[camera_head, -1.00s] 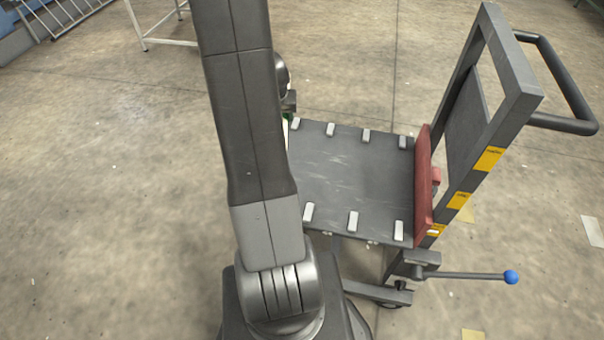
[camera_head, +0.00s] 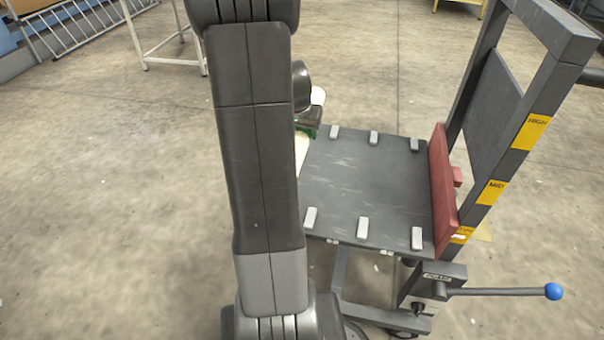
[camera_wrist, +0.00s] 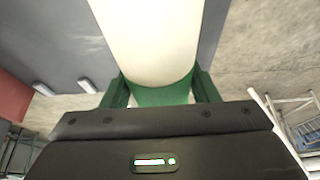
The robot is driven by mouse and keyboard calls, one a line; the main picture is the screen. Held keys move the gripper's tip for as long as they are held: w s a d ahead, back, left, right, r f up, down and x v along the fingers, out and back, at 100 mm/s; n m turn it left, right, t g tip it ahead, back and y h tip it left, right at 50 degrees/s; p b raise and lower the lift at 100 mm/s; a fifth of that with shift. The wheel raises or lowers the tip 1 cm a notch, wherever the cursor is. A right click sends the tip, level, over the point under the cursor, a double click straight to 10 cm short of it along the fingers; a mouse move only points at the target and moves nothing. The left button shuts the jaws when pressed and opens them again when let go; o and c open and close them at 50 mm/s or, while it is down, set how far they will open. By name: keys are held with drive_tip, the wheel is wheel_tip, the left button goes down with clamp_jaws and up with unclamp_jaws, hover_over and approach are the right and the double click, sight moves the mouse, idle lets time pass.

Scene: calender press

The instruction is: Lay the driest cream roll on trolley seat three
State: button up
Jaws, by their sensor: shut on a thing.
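My gripper (camera_wrist: 157,88) has green fingers, and they are shut on a cream roll (camera_wrist: 145,40) in the wrist view. In the head view, pale parts of the roll (camera_head: 301,152) show beside my arm, at the left edge of the trolley deck; my arm hides most of it. The trolley's dark flat deck (camera_head: 365,190) has light pegs along its far and near edges. Its gaps between pegs are empty where I see them. I cannot tell the seat numbers, nor whether the roll touches the deck.
A red plate (camera_head: 443,195) stands along the deck's right side, before the trolley's upright frame (camera_head: 535,110) with yellow labels. A lever with a blue knob (camera_head: 553,291) sticks out low at right. A white-legged table (camera_head: 150,35) stands far back. The floor at left is clear.

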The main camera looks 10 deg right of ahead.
sight(303, 136)
wheel_tip(303, 136, down, 10)
drive_tip(key=b, duration=0.3)
drive_tip(key=shift+b, duration=0.3)
drive_tip(key=shift+f, duration=0.15)
drive_tip(key=o, duration=1.3)
drive_tip(key=shift+c, duration=0.2)
drive_tip(key=shift+r, duration=0.25)
drive_tip(key=p+v, duration=0.3)
drive_tip(key=v, duration=0.8)
drive_tip(key=shift+s+r+p, duration=0.2)
drive_tip(key=shift+r+p, duration=0.1)
drive_tip(key=shift+r, duration=0.1)
